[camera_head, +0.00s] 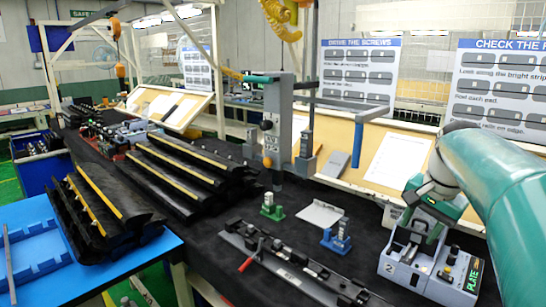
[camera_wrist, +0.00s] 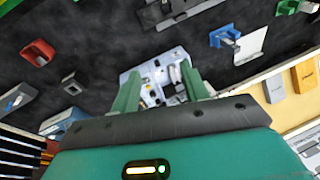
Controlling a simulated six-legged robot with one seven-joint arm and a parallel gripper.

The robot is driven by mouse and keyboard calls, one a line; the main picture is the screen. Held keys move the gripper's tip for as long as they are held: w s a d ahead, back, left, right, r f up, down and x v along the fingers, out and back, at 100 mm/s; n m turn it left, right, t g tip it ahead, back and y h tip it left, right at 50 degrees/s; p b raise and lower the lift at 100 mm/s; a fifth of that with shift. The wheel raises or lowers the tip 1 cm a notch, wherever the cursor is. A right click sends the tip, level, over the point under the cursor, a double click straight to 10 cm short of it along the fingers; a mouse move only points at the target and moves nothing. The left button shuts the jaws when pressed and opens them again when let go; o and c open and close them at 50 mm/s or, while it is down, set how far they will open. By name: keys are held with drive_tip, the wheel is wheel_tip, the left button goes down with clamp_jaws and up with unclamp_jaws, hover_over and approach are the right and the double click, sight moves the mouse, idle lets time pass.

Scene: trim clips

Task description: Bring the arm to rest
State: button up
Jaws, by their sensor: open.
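My arm comes in from the right in the head view and bends down over the grey plate fixture (camera_head: 425,267) at the bench's right front. My gripper (camera_wrist: 161,72) shows two green fingers spread apart, with nothing held between them. In the wrist view the plate fixture (camera_wrist: 155,62) lies beyond and between the fingertips. In the head view the gripper is close above the fixture; whether it touches the fixture I cannot tell.
A long black rail fixture (camera_head: 290,262) lies left of the plate fixture. A blue clip holder (camera_head: 336,238), a green one (camera_head: 272,208) and a white plate (camera_head: 320,214) stand behind. A screwdriver column (camera_head: 278,125) rises mid-bench. Black trim strips (camera_head: 185,165) fill the left.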

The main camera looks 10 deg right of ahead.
drive_tip(key=s+a+f+n+t, duration=0.1)
drive_tip(key=s+a+f+n, duration=0.4)
drive_tip(key=s+a, duration=0.3)
drive_tip(key=s+a+f+n+t, duration=0.1)
drive_tip(key=s+a+f+n, duration=0.4)
drive_tip(key=a, duration=0.8)
drive_tip(key=s+n, duration=0.1)
drive_tip(key=s, duration=0.2)
drive_tip(key=shift+a+f, duration=0.15)
drive_tip(key=shift+f, duration=0.2)
drive_tip(key=shift+s, duration=0.1)
drive_tip(key=shift+c, duration=1)
